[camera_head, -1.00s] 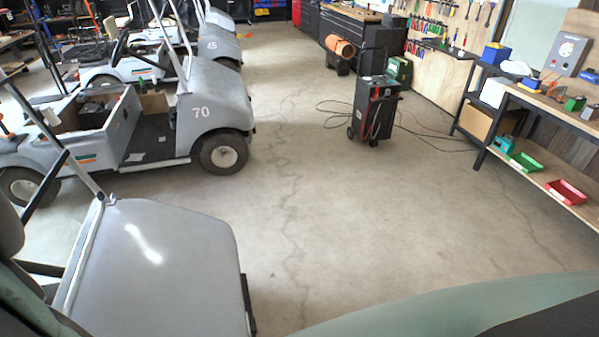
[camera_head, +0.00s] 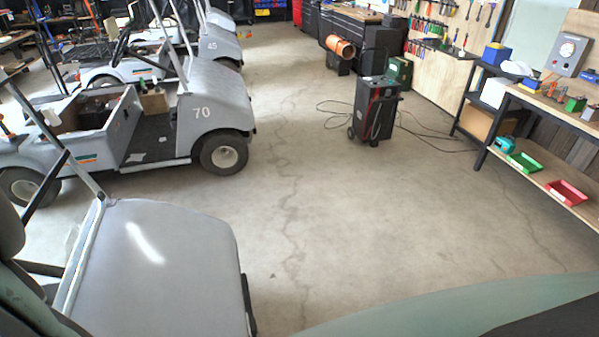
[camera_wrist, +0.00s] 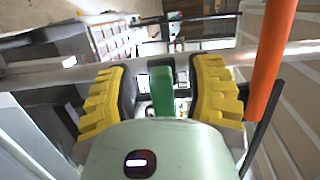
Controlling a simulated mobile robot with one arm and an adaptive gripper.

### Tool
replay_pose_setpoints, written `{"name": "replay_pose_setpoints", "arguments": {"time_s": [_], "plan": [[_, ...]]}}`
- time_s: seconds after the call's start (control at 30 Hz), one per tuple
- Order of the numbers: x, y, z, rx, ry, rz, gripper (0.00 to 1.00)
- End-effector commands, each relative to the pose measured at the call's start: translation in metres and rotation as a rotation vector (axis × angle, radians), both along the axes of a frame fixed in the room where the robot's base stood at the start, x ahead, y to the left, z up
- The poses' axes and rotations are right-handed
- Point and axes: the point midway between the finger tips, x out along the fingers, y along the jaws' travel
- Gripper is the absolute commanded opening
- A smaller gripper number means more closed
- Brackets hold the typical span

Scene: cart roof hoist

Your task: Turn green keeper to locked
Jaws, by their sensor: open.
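The green keeper (camera_wrist: 161,91) shows in the wrist view as an upright green piece in the middle of the picture. It stands between the two yellow ridged fingers of my gripper (camera_wrist: 161,92). The gripper is open, with a gap visible on each side of the keeper. The keeper's lower end is hidden behind my pale green wrist housing. A metal bar (camera_wrist: 75,72) runs across behind the keeper. Neither the keeper nor my gripper shows in the head view.
An orange post (camera_wrist: 272,60) stands close to the right finger. In the head view, grey carts (camera_head: 215,90) are at the left, a black machine (camera_head: 375,108) with cables is on the floor, and a workbench (camera_head: 540,105) is at the right. The middle floor is clear.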

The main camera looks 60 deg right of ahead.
Motion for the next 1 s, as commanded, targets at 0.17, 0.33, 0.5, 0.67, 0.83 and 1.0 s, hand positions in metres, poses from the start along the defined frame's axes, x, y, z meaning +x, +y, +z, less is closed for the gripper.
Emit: {"name": "replay_pose_setpoints", "arguments": {"time_s": [0.17,0.33,0.5,0.67,0.83,1.0], "plan": [[-0.005,-0.009,0.002,0.002,-0.001,-0.003,0.53],[-0.015,-0.028,0.006,-0.003,-0.001,-0.004,0.53],[-0.027,-0.050,0.011,-0.002,0.001,-0.002,0.53],[-0.039,-0.072,0.015,-0.001,0.004,-0.002,0.53],[-0.046,-0.090,0.019,-0.006,-0.003,-0.008,0.53],[-0.052,-0.099,0.021,-0.004,0.001,-0.006,0.53]]}}
